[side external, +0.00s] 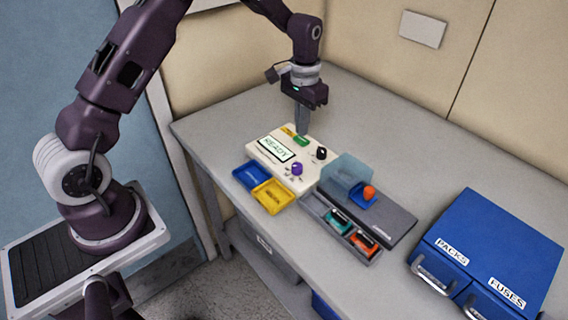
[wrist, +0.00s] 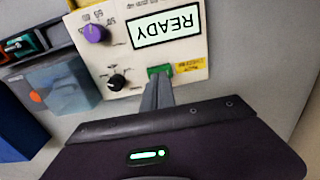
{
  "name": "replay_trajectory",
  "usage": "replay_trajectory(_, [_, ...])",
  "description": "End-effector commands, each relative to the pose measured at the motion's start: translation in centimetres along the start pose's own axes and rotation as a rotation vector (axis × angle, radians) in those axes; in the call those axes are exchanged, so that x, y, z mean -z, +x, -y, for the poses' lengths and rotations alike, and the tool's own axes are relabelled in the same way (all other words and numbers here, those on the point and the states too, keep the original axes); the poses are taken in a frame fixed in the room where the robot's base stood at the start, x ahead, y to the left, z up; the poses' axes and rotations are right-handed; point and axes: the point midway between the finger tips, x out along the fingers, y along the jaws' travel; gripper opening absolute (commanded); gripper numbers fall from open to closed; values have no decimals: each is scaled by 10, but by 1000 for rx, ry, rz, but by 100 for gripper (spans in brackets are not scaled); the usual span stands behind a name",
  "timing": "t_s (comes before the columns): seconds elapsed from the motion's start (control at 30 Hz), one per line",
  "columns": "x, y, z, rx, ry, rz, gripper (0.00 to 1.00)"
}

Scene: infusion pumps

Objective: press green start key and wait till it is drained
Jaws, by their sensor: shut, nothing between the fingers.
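The infusion pump (side external: 283,168) is a cream box on the table. Its screen (wrist: 166,25) reads READY, and the same screen shows in the side view (side external: 276,149). The green start key (wrist: 160,71) is on the panel beside a yellow label (wrist: 191,65); the key also shows in the side view (side external: 301,141). A purple knob (wrist: 95,33) and a black knob (wrist: 116,82) sit on the same panel. My gripper (side external: 302,131) is shut and empty, pointing down at the green key. In the wrist view its fingertips (wrist: 158,78) overlap the key's edge; I cannot tell whether they touch.
Blue (side external: 251,175) and yellow (side external: 272,196) trays lie in front of the pump. A grey holder with a clear cover (side external: 346,172), an orange ball (side external: 369,192) and coloured packs is to its right. A blue drawer cabinet (side external: 497,238) stands farther right. The table behind is clear.

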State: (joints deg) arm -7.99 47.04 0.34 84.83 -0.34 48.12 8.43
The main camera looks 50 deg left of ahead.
Motion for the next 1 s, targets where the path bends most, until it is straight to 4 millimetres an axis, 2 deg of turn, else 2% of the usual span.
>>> replay_trajectory(0.53, [0, 0, 0, 0, 0, 0, 0])
replay_trajectory(1.0, [0, 10, 0, 0, 0, 0, 0])
